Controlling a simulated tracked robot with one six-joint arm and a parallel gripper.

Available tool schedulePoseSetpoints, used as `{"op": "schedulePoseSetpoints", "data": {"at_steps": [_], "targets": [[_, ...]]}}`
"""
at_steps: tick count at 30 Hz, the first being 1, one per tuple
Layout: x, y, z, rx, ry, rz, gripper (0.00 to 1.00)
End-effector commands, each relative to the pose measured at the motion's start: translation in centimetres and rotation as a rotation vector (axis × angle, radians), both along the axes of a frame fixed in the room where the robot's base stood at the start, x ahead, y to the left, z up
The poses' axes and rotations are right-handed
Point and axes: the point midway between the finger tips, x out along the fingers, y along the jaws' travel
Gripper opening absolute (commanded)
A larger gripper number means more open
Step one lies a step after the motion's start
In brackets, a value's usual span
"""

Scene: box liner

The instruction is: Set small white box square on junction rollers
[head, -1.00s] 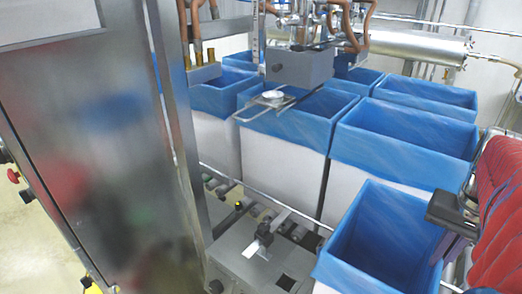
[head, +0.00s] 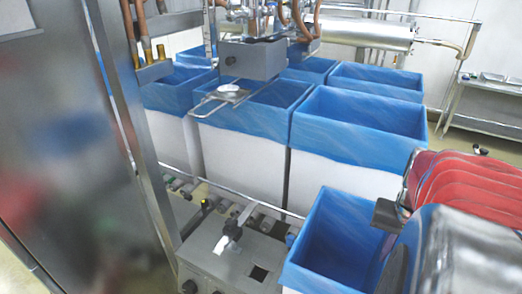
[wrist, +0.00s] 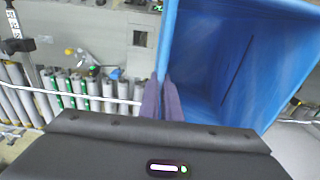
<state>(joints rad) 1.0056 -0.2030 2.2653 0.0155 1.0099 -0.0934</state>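The small white box (head: 288,291) stands in the foreground of the head view, with a blue liner (head: 335,235) over its rim; little of its white outside shows. My gripper (head: 386,238) is at the box's right rim. In the wrist view, the purple fingers (wrist: 162,98) are close together on either side of the lined wall (wrist: 167,45), shut on it. The box's underside is hidden. The junction rollers (head: 238,213) run behind the grey control box; rollers also show in the wrist view (wrist: 80,92), left of the fingers.
A grey control box (head: 228,262) with a small sensor stands just left of the small box. Several large blue-lined white boxes (head: 345,178) stand behind, under a filling head (head: 250,60). A steel cabinet (head: 70,150) blocks the left. A rail (head: 240,196) edges the rollers.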

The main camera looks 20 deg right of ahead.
Motion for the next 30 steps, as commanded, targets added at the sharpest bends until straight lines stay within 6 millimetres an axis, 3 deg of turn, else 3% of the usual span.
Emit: {"op": "schedulePoseSetpoints", "data": {"at_steps": [4,16,24,30], "targets": [[0.0,0.0,-1.3,0.000,0.000,0.001,0.00],[0.1,0.1,-1.6,-0.001,-0.001,0.002,0.00],[0.1,0.1,-1.6,0.000,0.000,0.003,0.22],[0.1,0.1,-1.6,0.000,0.000,0.004,0.22]]}}
